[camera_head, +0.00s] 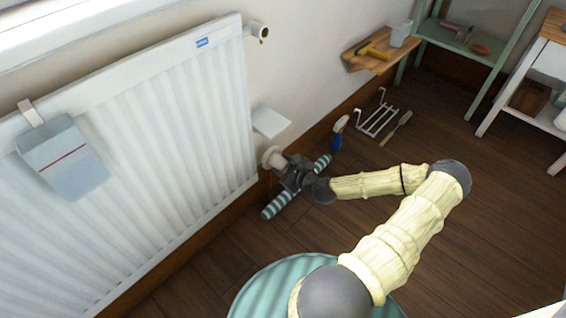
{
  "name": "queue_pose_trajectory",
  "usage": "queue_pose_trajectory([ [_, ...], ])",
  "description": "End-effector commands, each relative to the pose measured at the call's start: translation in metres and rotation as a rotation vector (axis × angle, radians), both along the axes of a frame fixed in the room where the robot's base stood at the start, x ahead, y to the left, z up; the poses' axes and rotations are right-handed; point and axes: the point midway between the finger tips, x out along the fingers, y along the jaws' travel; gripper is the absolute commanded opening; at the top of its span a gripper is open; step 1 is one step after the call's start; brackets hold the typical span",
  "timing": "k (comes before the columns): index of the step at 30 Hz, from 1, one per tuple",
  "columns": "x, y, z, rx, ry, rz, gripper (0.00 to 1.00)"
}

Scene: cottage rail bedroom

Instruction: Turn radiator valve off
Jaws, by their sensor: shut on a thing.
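A white ribbed radiator (150,130) fills the left wall. A pale round valve (269,155) sits by its lower right edge. My gripper (280,164) reaches it from the right and is shut on it. The dark gripper body hides part of the valve, so its marking and turn position cannot be read. Another white fitting (259,32) with a brassy end stands out by the radiator's top right corner, apart from my gripper.
A small white ledge (271,122) is just above my gripper. A striped roll (274,207) lies below and behind it. A blue spray bottle (338,134), white rack (376,121) and brush (396,128) lie nearby. A wooden wall shelf (367,61) is farther back.

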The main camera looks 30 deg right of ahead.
Motion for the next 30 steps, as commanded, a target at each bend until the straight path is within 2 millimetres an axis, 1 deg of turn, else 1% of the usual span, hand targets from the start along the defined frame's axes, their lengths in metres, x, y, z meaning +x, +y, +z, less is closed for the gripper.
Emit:
queue_pose_trajectory([
  [1, -0.0007, 0.0010, 0.0027, -0.031, -0.009, 0.000, 0.19],
  [4, -0.0008, 0.0017, 0.0026, -0.114, -0.040, 0.001, 0.19],
  [30, -0.0015, 0.0029, -0.0035, -0.894, -0.322, 0.003, 0.19],
])
